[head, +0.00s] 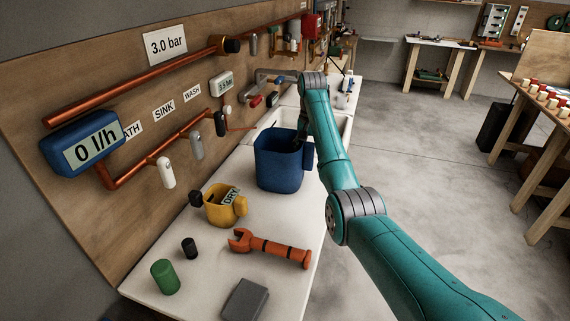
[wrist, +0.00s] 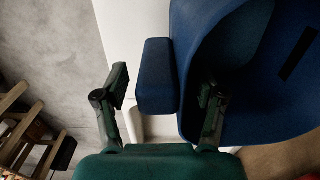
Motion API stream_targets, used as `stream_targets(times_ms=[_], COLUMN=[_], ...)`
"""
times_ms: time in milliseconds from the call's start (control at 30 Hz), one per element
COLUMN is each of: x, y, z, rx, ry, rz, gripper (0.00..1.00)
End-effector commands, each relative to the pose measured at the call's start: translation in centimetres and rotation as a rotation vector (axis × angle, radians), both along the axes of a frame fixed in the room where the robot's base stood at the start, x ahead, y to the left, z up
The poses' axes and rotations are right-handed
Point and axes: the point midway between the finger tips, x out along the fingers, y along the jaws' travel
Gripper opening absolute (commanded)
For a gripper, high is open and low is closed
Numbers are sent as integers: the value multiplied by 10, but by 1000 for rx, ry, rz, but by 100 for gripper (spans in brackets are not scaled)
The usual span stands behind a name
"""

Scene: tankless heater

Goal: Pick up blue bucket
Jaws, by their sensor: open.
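The blue bucket (head: 279,160) stands upright on the white worktop beside the sink, its open top facing up. In the wrist view the bucket (wrist: 188,55) fills the right side, and its block-like handle (wrist: 155,75) projects left. My gripper (wrist: 163,88) is open around the handle side. One finger is left of the handle, apart from it. The other finger is over the bucket's opening and seems to reach inside, though its depth is hard to tell. In the head view my arm hides most of the gripper.
A yellow mug (head: 219,207), an orange wrench (head: 270,248), a green cylinder (head: 165,277), a small black cylinder (head: 189,248) and a grey block (head: 244,300) lie nearer on the worktop. The pipe board (head: 130,90) rises at left. The floor (head: 410,190) at right is clear.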

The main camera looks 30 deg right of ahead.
Motion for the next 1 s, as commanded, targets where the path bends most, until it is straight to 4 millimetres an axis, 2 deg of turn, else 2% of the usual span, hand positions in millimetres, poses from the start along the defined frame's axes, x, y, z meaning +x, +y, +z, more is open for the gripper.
stream_targets(times_ms=[33,300,733,867,1000], x=[0,0,1,4,11], y=[0,0,0,-1,-2], z=[0,0,3,12,31], rx=[0,0,0,0,-1], ry=[0,0,-1,-1,-2], rz=[0,0,1,1,3], gripper=[67,0,0,0,0])
